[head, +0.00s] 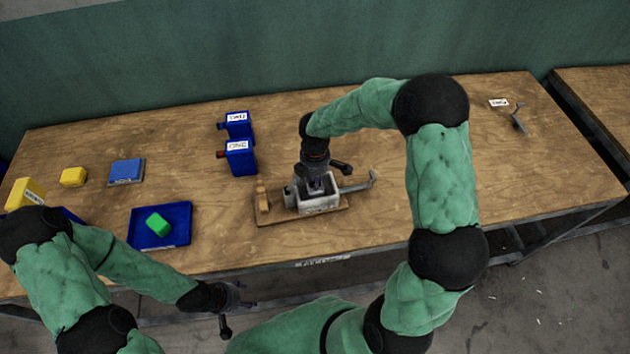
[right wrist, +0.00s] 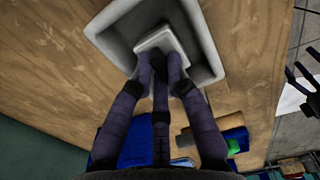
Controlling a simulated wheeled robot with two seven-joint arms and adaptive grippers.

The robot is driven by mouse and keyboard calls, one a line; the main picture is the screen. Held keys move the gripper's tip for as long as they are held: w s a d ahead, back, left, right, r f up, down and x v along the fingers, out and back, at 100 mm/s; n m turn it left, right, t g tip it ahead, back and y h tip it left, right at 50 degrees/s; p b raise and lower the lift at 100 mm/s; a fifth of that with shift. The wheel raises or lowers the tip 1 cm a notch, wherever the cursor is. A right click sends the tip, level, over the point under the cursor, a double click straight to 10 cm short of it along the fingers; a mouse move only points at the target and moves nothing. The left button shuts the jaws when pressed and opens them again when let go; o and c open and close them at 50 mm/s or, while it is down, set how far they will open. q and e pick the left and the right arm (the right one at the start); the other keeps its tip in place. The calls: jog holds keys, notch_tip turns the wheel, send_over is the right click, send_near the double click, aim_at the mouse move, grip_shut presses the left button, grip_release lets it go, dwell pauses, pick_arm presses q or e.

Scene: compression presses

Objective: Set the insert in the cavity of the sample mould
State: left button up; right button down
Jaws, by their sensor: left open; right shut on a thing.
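The sample mould (head: 320,208), a pale grey open box, sits on a wooden base board (head: 270,219) near the table's front edge. In the right wrist view its sloping walls (right wrist: 207,45) surround the cavity. My right gripper (head: 318,186) points down into the mould. In the right wrist view its fingers (right wrist: 161,66) are shut on a pale, square insert (right wrist: 156,38), which appears within the outline of the cavity. I cannot tell whether the insert touches the cavity floor. My left gripper (head: 236,304) is open and empty in front of the table, away from the mould.
A metal lever (head: 357,186) sticks out right of the mould. Two blue labelled containers (head: 241,159) stand behind it to the left. A blue tray (head: 180,236) holds a green block (head: 158,223). Yellow blocks (head: 74,177) and a blue block (head: 126,171) lie further left. The table's right side is mostly clear.

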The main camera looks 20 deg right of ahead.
jog(key=shift+f, duration=0.25)
jog(key=shift+f, duration=0.1)
jog(key=c, duration=1.2)
grip_release()
notch_tip(320, 180, up, 12)
jog(key=shift+r+p, duration=0.2)
jog(key=shift+p, duration=0.75)
jog(key=shift+f, duration=0.1)
